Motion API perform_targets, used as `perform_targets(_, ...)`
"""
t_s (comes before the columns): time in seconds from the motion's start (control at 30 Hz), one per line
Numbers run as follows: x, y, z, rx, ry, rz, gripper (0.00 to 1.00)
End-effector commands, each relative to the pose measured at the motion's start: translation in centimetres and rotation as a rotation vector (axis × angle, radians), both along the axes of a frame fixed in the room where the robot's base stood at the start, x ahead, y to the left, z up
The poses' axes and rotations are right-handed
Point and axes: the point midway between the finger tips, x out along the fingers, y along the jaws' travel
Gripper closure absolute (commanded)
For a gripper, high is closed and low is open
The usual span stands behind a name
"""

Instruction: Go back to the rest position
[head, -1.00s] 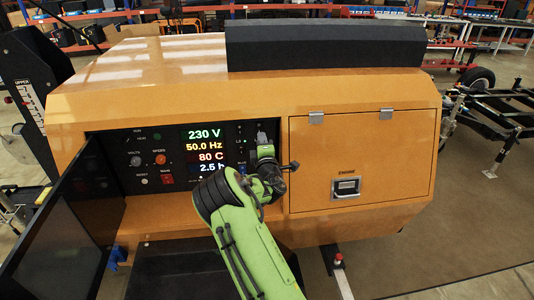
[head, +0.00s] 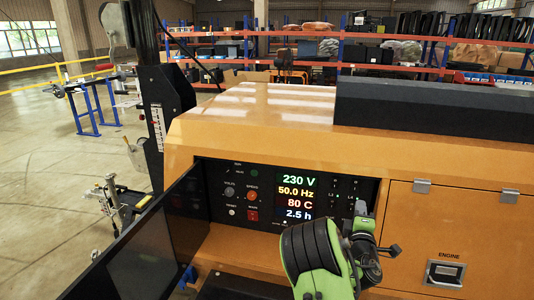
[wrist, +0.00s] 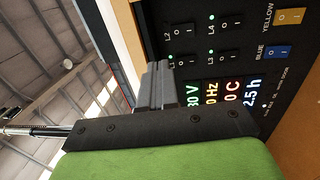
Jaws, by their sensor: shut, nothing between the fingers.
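My green arm (head: 318,262) reaches up from the bottom of the head view to the right end of the control panel (head: 227,217). My gripper (head: 362,212) is in front of the panel's right edge, partly covering the switches there. In the wrist view the grey fingers (wrist: 153,86) are together with nothing between them. They stand in front of the panel, close to the lit display and the L1 and L3 switches. I cannot tell whether they touch the panel.
The panel sits in an orange generator housing (head: 250,115). Its dark door (head: 140,255) hangs open at left. A closed engine hatch (head: 446,274) is right of my gripper. The display (head: 297,197) reads 230 V, 50.0 Hz, 80 C, 2.5 h. Open floor (head: 50,180) lies at far left.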

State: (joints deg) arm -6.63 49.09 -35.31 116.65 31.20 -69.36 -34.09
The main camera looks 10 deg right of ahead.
Motion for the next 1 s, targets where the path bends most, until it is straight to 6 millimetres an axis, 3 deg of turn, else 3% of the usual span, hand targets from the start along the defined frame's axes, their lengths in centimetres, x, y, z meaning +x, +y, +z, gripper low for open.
perform_targets(0.17,-3.5,-1.3,2.8,0.400,-0.074,-0.171,1.00)
perform_targets(0.27,-6.7,0.3,3.3,0.743,-0.080,-0.259,1.00)
perform_targets(0.37,-10.1,4.1,3.7,1.047,-0.034,-0.301,1.00)
perform_targets(0.5,-16.3,11.5,4.4,1.380,0.117,-0.315,1.00)
perform_targets(0.6,-22.2,17.0,4.9,1.525,0.266,-0.323,1.00)
perform_targets(0.7,-28.3,21.1,4.7,1.584,0.410,-0.344,1.00)
perform_targets(0.8,-32.9,23.3,4.0,1.589,0.509,-0.378,1.00)
perform_targets(0.9,-35.1,24.1,3.6,1.582,0.553,-0.402,1.00)
perform_targets(1.0,-35.5,24.2,3.5,1.581,0.564,-0.410,1.00)
